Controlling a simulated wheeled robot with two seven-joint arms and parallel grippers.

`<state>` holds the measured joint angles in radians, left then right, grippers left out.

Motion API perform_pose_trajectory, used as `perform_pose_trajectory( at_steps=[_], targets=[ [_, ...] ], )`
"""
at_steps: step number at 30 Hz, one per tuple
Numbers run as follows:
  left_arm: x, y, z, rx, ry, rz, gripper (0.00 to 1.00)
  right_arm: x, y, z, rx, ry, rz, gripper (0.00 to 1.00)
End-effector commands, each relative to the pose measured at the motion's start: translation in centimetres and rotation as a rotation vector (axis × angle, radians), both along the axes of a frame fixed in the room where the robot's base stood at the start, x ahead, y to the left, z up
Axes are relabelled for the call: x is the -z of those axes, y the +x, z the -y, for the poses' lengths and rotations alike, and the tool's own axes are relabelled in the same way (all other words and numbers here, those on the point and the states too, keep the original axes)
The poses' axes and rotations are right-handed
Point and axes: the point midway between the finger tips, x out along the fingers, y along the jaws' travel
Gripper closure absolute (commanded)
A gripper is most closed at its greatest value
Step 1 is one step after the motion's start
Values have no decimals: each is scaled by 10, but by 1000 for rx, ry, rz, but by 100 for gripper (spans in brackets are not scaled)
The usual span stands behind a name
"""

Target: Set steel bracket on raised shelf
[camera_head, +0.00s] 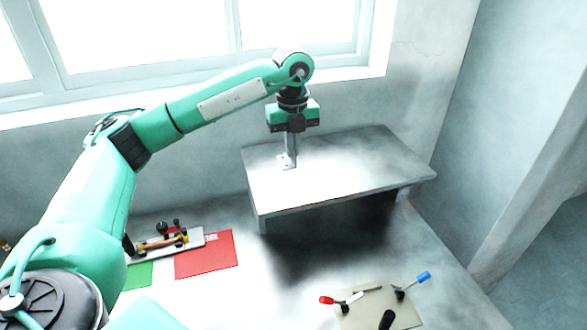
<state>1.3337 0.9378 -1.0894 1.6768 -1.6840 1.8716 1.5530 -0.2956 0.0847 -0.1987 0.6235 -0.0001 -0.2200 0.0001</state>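The steel bracket (287,160) is a small grey angled piece with an upright part and a flat foot with holes. It hangs upright below my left gripper (292,130), which appears shut on its upper end. The raised shelf (335,178) is a grey metal platform on legs by the back wall. The bracket is over the shelf's left rear part. Its foot is at or just above the top, and I cannot tell if it touches. My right gripper is not in view.
A red mat (205,256) and a green mat (139,275) lie left of the shelf, beside a tray (195,238) of small parts. A beige board (372,309) with red- and blue-handled tools lies at front right. Most of the shelf top is bare.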

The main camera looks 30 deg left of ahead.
Motion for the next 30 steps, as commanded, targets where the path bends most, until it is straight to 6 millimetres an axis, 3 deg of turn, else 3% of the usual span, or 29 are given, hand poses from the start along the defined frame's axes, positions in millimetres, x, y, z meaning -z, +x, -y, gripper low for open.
perform_pose_trajectory(
  at_steps=[3, 8, 18, 30],
  targets=[
    [22, -1, -1, 0, 1, -2, 100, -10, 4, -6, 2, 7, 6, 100],
    [38, 0, 0, 0, 1, 1, 100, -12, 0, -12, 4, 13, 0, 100],
    [80, 0, 0, 0, 1, -1, 100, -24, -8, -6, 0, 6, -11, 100],
    [88, 0, 0, 0, 0, 1, 100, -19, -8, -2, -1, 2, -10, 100]
  ],
)
